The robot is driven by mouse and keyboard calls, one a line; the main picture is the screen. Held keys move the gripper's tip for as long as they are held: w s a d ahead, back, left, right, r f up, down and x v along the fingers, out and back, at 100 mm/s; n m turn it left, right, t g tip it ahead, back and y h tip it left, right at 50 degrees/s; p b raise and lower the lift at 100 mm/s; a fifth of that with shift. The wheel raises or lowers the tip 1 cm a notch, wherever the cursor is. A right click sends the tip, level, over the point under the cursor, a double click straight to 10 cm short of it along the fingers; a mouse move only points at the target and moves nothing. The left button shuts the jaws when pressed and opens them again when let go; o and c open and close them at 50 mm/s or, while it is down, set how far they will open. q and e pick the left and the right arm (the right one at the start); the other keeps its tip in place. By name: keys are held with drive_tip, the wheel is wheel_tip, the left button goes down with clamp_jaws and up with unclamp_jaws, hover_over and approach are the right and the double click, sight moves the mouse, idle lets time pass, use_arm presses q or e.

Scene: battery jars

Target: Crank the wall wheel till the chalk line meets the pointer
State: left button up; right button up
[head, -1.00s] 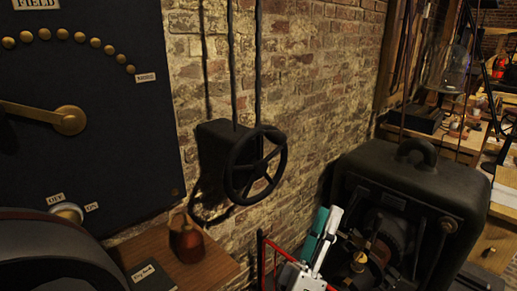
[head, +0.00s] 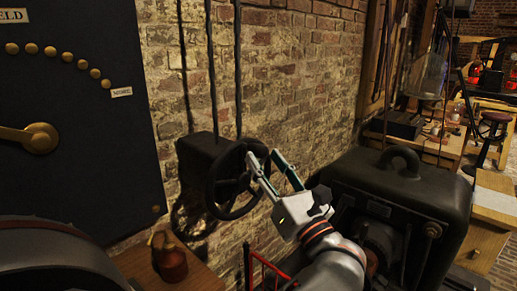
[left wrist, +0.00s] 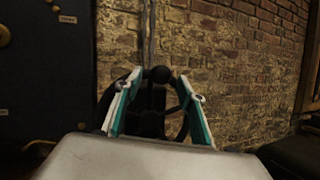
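The black wall wheel (head: 211,187) stands out from a dark box (head: 190,160) on the brick wall, below two vertical rods. My left gripper (head: 262,158) is at the wheel's upper right side, its two teal-and-white fingers spread apart. In the left wrist view the open fingers (left wrist: 155,98) stand either side of a round dark knob (left wrist: 160,73) and part of the wheel, with nothing clearly gripped. Whether the fingers touch the wheel, I cannot tell. I cannot make out a chalk line or a pointer. My right gripper is not in view.
A black panel (head: 90,130) with brass studs and a lever is at left. A dark machine (head: 400,195) with a top handle stands at right. A reddish-brown jar (head: 168,262) sits on a wooden ledge below the wheel. A red frame (head: 262,268) stands lower centre.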

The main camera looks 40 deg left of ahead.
sight(259, 151)
use_arm(q)
drive_tip(key=shift+p+x, duration=0.3)
drive_tip(key=shift+x, duration=1.65)
drive_tip(key=c, duration=0.3)
clamp_jaws()
drive_tip(key=shift+w, duration=0.15)
